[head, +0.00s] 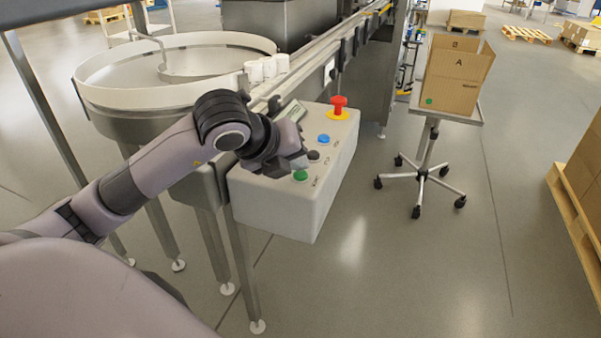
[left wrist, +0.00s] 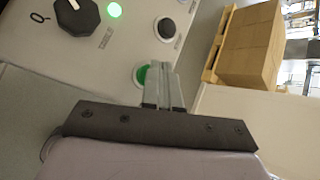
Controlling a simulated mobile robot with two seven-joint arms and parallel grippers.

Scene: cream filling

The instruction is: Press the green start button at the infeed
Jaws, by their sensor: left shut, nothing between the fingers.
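The green start button (head: 300,176) is on the sloped top of a light grey control box (head: 275,205), at its near end. It also shows in the left wrist view (left wrist: 139,74), partly hidden behind my fingers. My left gripper (head: 302,161) is shut and empty, with its fingertips right at the green button. I cannot tell whether they touch it. In the left wrist view the closed fingers (left wrist: 164,82) overlap the button's right side. My right gripper is not in view.
The box also carries a black button (head: 314,156), a blue button (head: 323,139) and a red emergency stop (head: 338,104). A lit green lamp (left wrist: 114,9) and black knob (left wrist: 76,16) sit close by. A round feeder bowl (head: 120,95) stands left; a carton (head: 455,78) on a wheeled stand right.

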